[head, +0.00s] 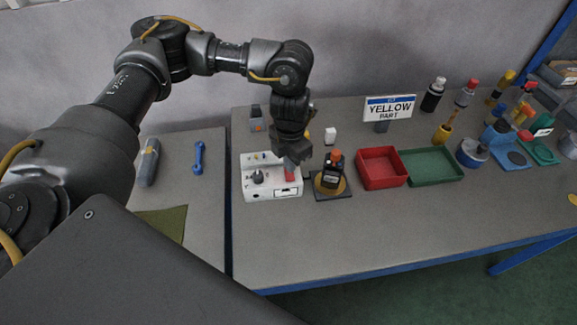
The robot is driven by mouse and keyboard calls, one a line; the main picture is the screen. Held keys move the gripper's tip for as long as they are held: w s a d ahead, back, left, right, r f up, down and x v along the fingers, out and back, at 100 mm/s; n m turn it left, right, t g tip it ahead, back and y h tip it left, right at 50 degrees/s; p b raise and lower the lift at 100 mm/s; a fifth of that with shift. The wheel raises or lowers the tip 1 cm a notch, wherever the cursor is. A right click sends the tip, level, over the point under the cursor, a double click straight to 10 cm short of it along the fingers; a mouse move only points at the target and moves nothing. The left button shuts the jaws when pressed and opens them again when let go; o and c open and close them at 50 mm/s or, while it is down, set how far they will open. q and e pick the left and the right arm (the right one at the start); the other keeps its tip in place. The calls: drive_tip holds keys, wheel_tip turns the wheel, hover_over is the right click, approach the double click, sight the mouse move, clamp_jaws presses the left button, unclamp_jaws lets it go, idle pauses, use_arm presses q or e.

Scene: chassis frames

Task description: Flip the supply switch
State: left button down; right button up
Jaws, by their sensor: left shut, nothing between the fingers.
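A white supply box (270,192) stands on the grey table near its left side. It has a black knob (258,177), small coloured parts at the back left, and a red switch (290,174) on the right of its top. My left gripper (290,163) points down over the right part of the box, right at the red switch. Its fingers are shut and empty. I cannot tell whether the fingertips touch the switch, and the gripper hides part of it. My right gripper is not in view.
A dark bottle (333,172) on a black and yellow base stands close to the right of the box. Several bottles stand at the far right. The table front is clear.

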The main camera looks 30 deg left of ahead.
sight(290, 176)
use_arm(q)
wheel_tip(290, 176, up, 4)
drive_tip(key=p, duration=0.3)
idle(0.6)
